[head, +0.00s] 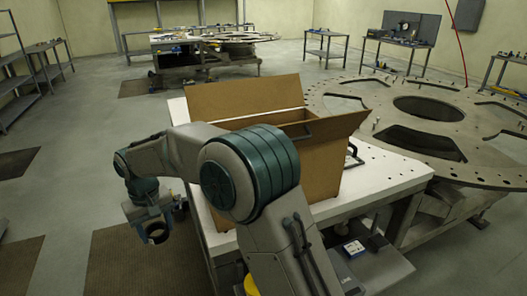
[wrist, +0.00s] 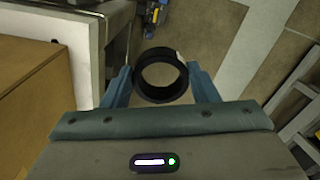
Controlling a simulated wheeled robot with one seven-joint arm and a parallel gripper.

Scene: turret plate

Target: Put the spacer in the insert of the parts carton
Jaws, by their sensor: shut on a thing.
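The spacer (wrist: 158,94) is a short black ring, held between the two blue fingers of my gripper (wrist: 162,80) in the wrist view. In the head view my gripper (head: 156,230) hangs at the lower left, off the table's left side and over the floor. The parts carton (head: 322,172) is a brown box standing on the white table with its flaps open. Its side also shows at the left of the wrist view (wrist: 35,95). My arm hides part of the carton, and its insert cannot be made out from here.
The white table (head: 387,172) carries the carton, with a large turret plate (head: 463,126) behind to the right. A raised flap (head: 245,97) stands at the carton's back, and another flap (head: 348,123) leans out at its right. Open floor lies to the left.

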